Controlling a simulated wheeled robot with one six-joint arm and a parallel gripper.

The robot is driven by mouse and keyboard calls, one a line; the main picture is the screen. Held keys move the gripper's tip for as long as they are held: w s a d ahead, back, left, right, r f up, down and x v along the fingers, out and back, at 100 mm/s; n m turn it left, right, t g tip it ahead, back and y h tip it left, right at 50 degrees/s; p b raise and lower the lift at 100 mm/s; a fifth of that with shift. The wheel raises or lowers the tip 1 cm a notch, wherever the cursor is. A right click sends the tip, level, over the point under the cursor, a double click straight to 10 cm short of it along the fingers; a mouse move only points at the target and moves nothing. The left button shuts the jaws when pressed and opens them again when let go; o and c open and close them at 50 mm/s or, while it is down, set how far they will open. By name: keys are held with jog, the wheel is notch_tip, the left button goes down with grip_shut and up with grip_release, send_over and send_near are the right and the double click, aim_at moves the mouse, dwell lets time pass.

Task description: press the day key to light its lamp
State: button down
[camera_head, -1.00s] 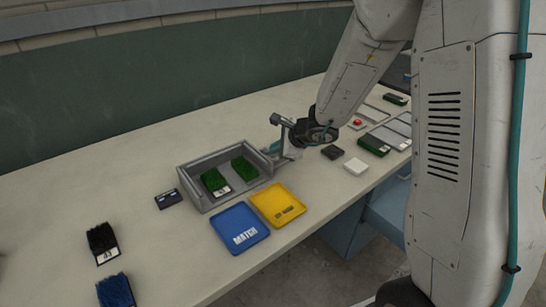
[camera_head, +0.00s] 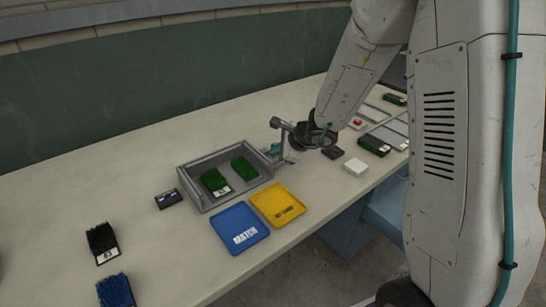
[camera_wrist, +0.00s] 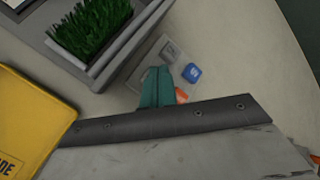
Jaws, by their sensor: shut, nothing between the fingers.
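In the wrist view a small pale key panel (camera_wrist: 146,76) lies on the bench beside a grey tray. It carries a grey key (camera_wrist: 170,51), a blue key (camera_wrist: 193,73) with a white mark, and an orange key (camera_wrist: 181,96) partly hidden. I cannot read which one is the day key, and no lit lamp can be made out. My gripper (camera_wrist: 158,72) has its teal fingers together, empty, over the panel, covering part of it. I cannot tell whether the tips touch it. In the head view my gripper (camera_head: 290,155) is right of the grey tray, and the panel is mostly hidden.
The grey tray (camera_head: 203,205) holds two green turf pieces (camera_head: 214,181). A yellow tray (camera_head: 268,194) and a blue tray (camera_head: 229,219) lie in front. A white block (camera_head: 355,167) and a dark block (camera_head: 332,152) sit to the right.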

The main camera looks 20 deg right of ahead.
aim_at(276, 158)
jog(key=shift+f, duration=0.25)
jog(key=shift+r, duration=0.75)
jog(key=shift+r, duration=3)
